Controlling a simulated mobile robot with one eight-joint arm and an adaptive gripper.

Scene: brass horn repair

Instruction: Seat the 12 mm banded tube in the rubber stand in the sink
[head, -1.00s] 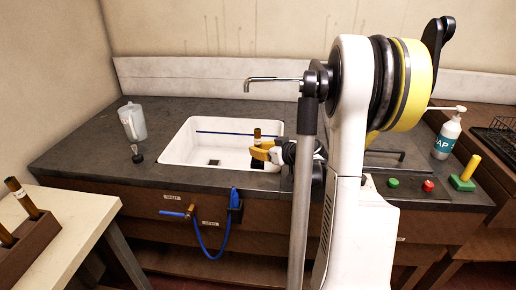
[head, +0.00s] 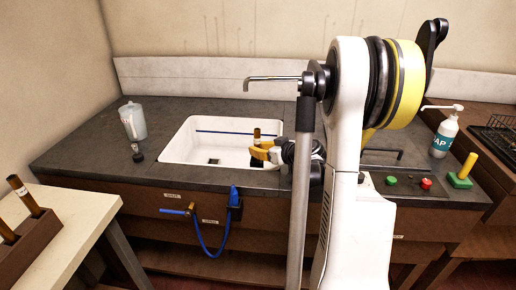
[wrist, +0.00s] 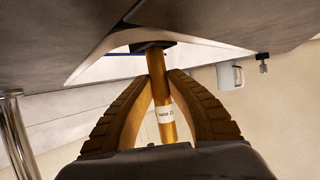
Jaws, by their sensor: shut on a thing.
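The banded tube (head: 257,134), brass with a pale band and a dark upper end in the head view, stands about upright in the right part of the sink (head: 173,149). In the wrist view the tube (wrist: 161,92) lies between the two yellow ribbed fingers, and its white label is only partly readable. My gripper (head: 262,153) is shut on the tube. In the wrist view the tube's far end meets a dark block (wrist: 153,46), which looks like the rubber stand. I cannot tell whether the tube is inside it or only touching it.
A faucet (head: 270,79) reaches over the sink's back right. A clear jug (head: 133,122) and a small dark-based object (head: 137,153) stand on the counter left of the sink. Brown tubes stand in a wooden rack (head: 32,238) at front left. A soap bottle (head: 444,135) stands at right.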

